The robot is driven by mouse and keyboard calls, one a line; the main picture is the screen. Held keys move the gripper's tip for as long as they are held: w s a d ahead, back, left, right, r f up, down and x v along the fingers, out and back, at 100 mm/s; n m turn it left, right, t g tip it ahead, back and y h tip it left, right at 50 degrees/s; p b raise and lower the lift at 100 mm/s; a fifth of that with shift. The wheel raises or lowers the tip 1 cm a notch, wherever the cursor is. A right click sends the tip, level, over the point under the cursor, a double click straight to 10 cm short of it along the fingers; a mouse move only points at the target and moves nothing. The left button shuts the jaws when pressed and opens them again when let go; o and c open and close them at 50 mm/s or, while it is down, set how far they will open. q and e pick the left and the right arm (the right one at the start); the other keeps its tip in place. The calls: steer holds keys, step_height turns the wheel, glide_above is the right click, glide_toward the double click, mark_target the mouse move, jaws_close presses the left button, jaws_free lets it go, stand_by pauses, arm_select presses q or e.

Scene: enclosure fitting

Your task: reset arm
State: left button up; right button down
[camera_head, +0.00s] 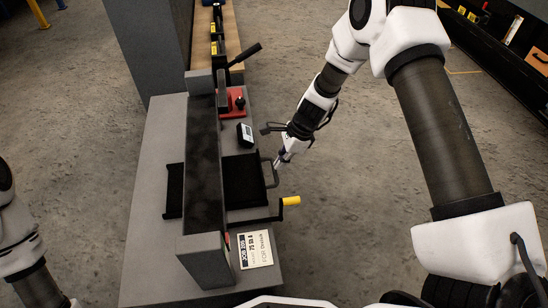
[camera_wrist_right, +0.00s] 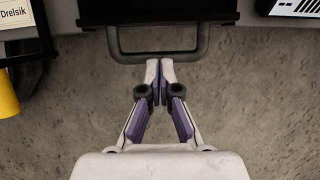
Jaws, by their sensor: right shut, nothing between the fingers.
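My right gripper (camera_head: 281,162) is shut and empty, beside the grey bench fixture. In the right wrist view its fingertips (camera_wrist_right: 159,67) meet just below a grey bar handle (camera_wrist_right: 158,55) on a black tray (camera_wrist_right: 155,12). The handle (camera_head: 271,172) and the black tray (camera_head: 243,180) also show in the head view, with the handle pointing toward my right arm. The fingertips lie close to the handle; I cannot tell whether they touch it. Only part of my left arm shows at the lower left; its gripper is out of the frame.
The grey bench (camera_head: 150,215) carries an upright frame (camera_head: 203,150), a red block (camera_head: 235,103) with a black lever, a small black device (camera_head: 244,134), a yellow-handled crank (camera_head: 291,201) and a paper label (camera_head: 255,249). Open concrete floor lies right of the bench.

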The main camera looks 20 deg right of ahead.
steer(key=p+v, duration=0.5)
steer(key=v, duration=0.5)
steer(key=shift+d+p, duration=0.25)
steer(key=shift+p, duration=0.15)
steer(key=shift+s+f, duration=0.1)
